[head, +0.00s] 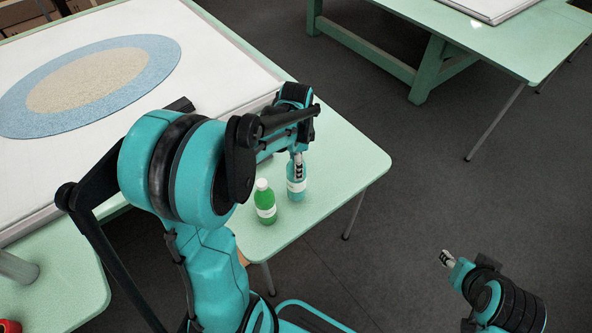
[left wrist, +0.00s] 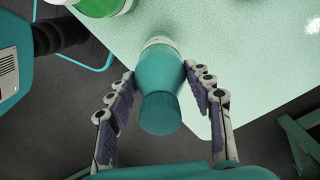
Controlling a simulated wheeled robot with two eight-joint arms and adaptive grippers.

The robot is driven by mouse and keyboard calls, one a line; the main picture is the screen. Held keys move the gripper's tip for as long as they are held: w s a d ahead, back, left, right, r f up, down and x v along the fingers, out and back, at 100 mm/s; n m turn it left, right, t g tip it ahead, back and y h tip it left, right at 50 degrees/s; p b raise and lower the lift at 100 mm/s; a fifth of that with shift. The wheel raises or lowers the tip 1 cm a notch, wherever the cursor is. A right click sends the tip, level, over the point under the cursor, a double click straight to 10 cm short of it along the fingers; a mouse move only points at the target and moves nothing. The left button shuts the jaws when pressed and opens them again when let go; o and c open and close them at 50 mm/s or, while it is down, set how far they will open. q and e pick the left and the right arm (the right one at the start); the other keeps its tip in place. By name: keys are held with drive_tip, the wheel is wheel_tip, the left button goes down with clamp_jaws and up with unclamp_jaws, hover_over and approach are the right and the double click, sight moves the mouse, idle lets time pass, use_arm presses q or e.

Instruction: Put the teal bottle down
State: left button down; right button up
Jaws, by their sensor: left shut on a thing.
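The teal bottle (head: 297,187) with a white band is upright over the right end of the pale green table (head: 345,165). I cannot tell for sure whether its base touches the tabletop. My left gripper (head: 298,165) comes down on it from above and is shut on it. In the left wrist view, the teal bottle (left wrist: 162,85) sits between the two fingers of my left gripper (left wrist: 168,98). My right gripper (head: 446,258) is away from the table at the lower right, over the floor, with nothing visible in it.
A green bottle (head: 265,208) with a white cap and band stands close to the left of the teal one. A white framed panel with a blue and beige oval (head: 95,85) lies on the table behind. Free tabletop lies to the right. Another green table (head: 500,45) stands farther back.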

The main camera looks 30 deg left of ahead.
use_arm(q)
wheel_tip(320, 180, down, 3)
drive_tip(key=shift+r+b, duration=0.15)
drive_tip(key=shift+b, duration=0.2)
drive_tip(key=c, duration=0.6)
unclamp_jaws()
drive_tip(key=shift+c, duration=0.2)
